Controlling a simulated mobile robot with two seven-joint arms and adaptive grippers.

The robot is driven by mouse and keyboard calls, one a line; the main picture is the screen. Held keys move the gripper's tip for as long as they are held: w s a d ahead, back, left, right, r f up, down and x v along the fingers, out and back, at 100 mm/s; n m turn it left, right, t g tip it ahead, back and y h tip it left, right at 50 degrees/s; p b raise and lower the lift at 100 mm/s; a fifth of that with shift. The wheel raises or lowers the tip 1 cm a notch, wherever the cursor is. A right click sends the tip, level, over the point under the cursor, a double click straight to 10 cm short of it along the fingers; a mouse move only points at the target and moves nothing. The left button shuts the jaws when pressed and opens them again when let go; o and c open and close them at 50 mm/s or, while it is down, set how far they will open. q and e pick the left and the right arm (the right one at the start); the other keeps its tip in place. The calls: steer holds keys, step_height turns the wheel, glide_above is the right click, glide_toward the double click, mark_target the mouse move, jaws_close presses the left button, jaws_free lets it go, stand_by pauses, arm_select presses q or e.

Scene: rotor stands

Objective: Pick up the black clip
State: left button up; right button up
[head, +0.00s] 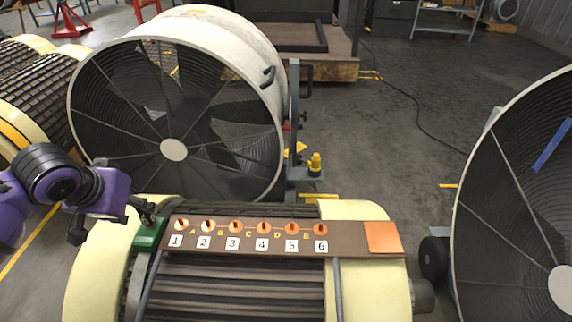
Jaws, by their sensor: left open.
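I cannot pick out the black clip with certainty. A small dark piece (148,213) shows just above the green block (149,234) at the left end of the brown board (362,243). I cannot tell whether it is the clip or part of my gripper. My left gripper (112,222), on a purple arm, is open at the left of the green block. Nothing is clearly seen between its fingers. The board has a row of orange discs with dark slots, labelled 1 to 6, and an orange square at its right end. My right gripper is not in view.
The board lies across a ribbed drum with cream rims (90,268). A large round fan (165,110) stands close behind it, and another fan (520,200) is at the right. A ribbed drum (35,95) is at far left.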

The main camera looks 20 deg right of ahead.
mark_target(149, 219)
arm_select(q)
steer(key=b+x, duration=0.1)
steer(key=x, duration=0.3)
steer(key=shift+f, duration=0.3)
steer(key=shift+r, duration=0.1)
jaws_close()
